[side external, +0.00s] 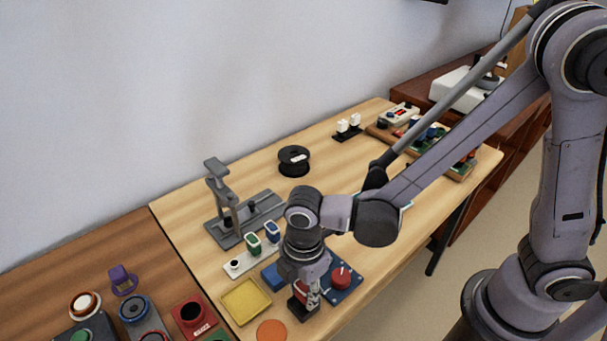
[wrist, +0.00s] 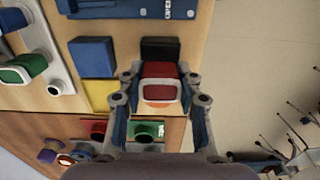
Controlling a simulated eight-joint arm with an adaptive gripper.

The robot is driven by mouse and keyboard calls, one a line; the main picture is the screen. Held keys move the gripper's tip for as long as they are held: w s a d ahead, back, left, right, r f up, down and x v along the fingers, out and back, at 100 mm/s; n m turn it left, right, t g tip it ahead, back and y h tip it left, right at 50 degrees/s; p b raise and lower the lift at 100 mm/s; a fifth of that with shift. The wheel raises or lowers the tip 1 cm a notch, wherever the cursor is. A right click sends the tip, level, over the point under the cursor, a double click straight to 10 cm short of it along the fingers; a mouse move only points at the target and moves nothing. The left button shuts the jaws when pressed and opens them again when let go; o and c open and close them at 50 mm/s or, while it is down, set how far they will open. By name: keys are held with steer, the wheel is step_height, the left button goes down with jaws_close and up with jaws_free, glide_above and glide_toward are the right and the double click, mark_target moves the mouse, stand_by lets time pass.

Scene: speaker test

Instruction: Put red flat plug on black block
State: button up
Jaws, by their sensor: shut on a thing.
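The red flat plug (wrist: 161,75), with a pale rim around its end face, sits between the two fingers of my gripper (wrist: 160,95) in the wrist view. The fingers are shut on its sides. In the side external view my gripper (side external: 306,292) points down at the table, with the red plug (side external: 299,288) partly hidden by it. The black block (side external: 297,309) lies on the table just below the plug. In the wrist view the black block (wrist: 160,46) shows just beyond the plug, partly covered by it. I cannot tell whether plug and block touch.
A blue block (wrist: 92,57) and a yellow square (side external: 246,301) lie left of the black block. An orange disc (side external: 271,331) is near the front edge. A blue base with a red knob (side external: 341,277) stands close on the right. A grey stand (side external: 219,200) rises behind.

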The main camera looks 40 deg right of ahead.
steer(key=shift+f, duration=0.15)
steer(key=o, duration=0.9)
step_height(320, 180, up, 12)
steer(key=shift+f, duration=0.2)
steer(key=d+r+m+t, duration=0.1)
steer(key=d+m+t, duration=0.1)
steer(key=d+m, duration=0.4)
steer(key=d+r+m+t, duration=0.2)
steer(key=d+m, duration=0.4)
steer(key=d, duration=0.2)
steer(key=d+r+m+t, duration=0.1)
steer(key=d+m+t, duration=0.2)
steer(key=d+m, duration=0.3)
steer(key=shift+w+d+r, duration=0.1)
steer(key=shift+w+d, duration=0.1)
steer(key=shift+d, duration=0.35)
steer(key=shift+w+d+r, duration=0.1)
steer(key=shift+w+d, duration=0.1)
steer(key=shift+d, duration=0.3)
steer(key=shift+f, duration=0.1)
